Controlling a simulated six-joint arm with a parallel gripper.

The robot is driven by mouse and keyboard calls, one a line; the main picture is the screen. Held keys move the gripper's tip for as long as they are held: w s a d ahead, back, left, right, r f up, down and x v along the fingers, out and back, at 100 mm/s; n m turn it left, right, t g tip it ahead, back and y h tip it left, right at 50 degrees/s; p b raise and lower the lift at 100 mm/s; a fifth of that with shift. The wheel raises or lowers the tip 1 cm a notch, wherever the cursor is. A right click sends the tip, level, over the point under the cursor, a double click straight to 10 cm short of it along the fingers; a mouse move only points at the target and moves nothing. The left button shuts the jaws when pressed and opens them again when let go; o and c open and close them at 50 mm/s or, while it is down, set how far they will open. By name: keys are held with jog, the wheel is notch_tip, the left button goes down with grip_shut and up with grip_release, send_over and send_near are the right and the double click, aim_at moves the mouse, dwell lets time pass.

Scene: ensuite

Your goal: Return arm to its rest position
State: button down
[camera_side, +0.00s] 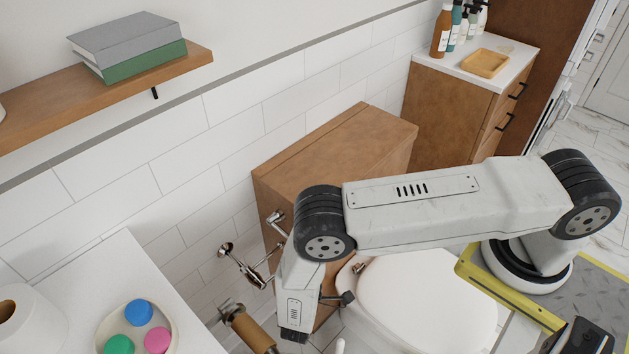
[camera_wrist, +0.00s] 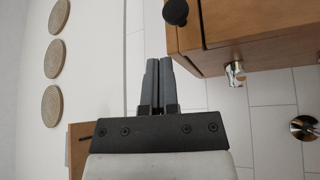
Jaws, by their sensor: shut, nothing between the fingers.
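My gripper (camera_wrist: 159,64) shows in the middle of the wrist view. Its two grey fingers lie together, shut, with nothing between them. In the side view my arm reaches from its base at the right across the white toilet (camera_side: 425,300) and bends down at the wrist. The dark end of the wrist is low in the picture, left of the toilet; I cannot make out the fingers there.
A wooden toilet cabinet (camera_side: 335,150) stands behind my arm, with chrome fittings (camera_side: 240,262) to its left. A white counter (camera_side: 75,290) holds a round tray (camera_side: 165,317) of coloured discs. A shelf (camera_side: 110,90) is above. Wood (camera_wrist: 245,35) is close right of the fingers.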

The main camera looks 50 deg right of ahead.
jog(key=shift+a, duration=0.1)
jog(key=s+d+r+g+y, duration=0.2)
jog(key=d+r+y, duration=0.1)
jog(key=r+y, duration=0.3)
jog(key=s+d+r+m+g+y, duration=0.1)
jog(key=d+r+y, duration=0.3)
jog(key=r, duration=0.5)
jog(key=s+d+r+m+g+y, duration=0.1)
jog(key=s+d+r+g+y, duration=0.2)
jog(key=r+y, duration=0.4)
jog(key=shift+d+r+g+y, duration=0.2)
jog(key=shift+g+y, duration=0.1)
jog(key=shift+g, duration=0.3)
jog(key=shift+s, duration=0.1)
dwell(0.8)
